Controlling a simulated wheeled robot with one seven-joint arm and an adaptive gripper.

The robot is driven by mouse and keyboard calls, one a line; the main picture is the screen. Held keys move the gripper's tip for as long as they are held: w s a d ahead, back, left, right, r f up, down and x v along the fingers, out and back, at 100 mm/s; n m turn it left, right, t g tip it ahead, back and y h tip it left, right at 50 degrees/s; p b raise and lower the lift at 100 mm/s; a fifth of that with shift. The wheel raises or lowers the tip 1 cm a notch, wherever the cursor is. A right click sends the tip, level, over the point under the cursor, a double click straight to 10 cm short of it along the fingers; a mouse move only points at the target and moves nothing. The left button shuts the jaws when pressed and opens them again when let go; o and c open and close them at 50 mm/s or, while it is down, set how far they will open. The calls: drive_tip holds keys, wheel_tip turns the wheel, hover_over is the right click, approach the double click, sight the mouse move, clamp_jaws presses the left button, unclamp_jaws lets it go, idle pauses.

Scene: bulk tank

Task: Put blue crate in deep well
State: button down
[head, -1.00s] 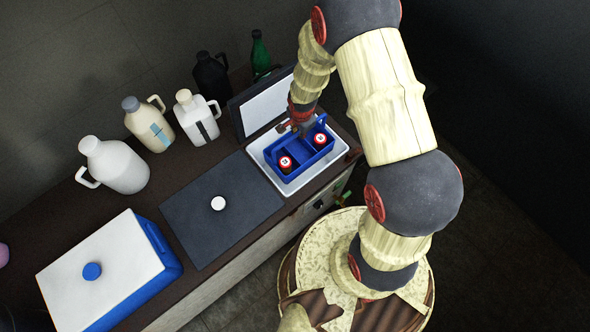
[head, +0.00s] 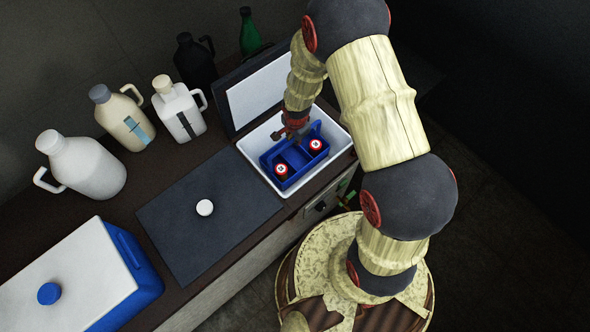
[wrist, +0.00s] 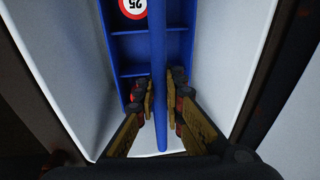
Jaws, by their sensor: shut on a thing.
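The blue crate (head: 301,167) is inside the white-walled deep well (head: 343,146), roughly level, with its handle bar along its middle. It holds a can with a red and white top marked 25 on each side of the bar. My gripper (head: 291,138) reaches down into the well from behind. In the wrist view my gripper (wrist: 160,104) is shut on the crate's handle bar (wrist: 158,50). The crate's underside is hidden, so I cannot tell whether it touches the well floor.
An open lid (head: 262,90) with a pale inner face stands behind the well. A flat dark lid (head: 175,213) with a white knob lies to its left. A white and blue box (head: 75,265) stands at the far left. Several jugs and a green bottle (head: 250,35) line the back.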

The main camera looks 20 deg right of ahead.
drive_tip(key=b, duration=0.3)
hover_over(298, 160)
drive_tip(key=a, duration=0.1)
drive_tip(key=f, duration=0.9)
drive_tip(key=shift+a+f, duration=0.2)
drive_tip(key=shift+f, duration=0.15)
drive_tip(key=shift+f+b, duration=0.15)
drive_tip(key=shift+b, duration=0.2)
drive_tip(key=c, duration=1.9)
unclamp_jaws()
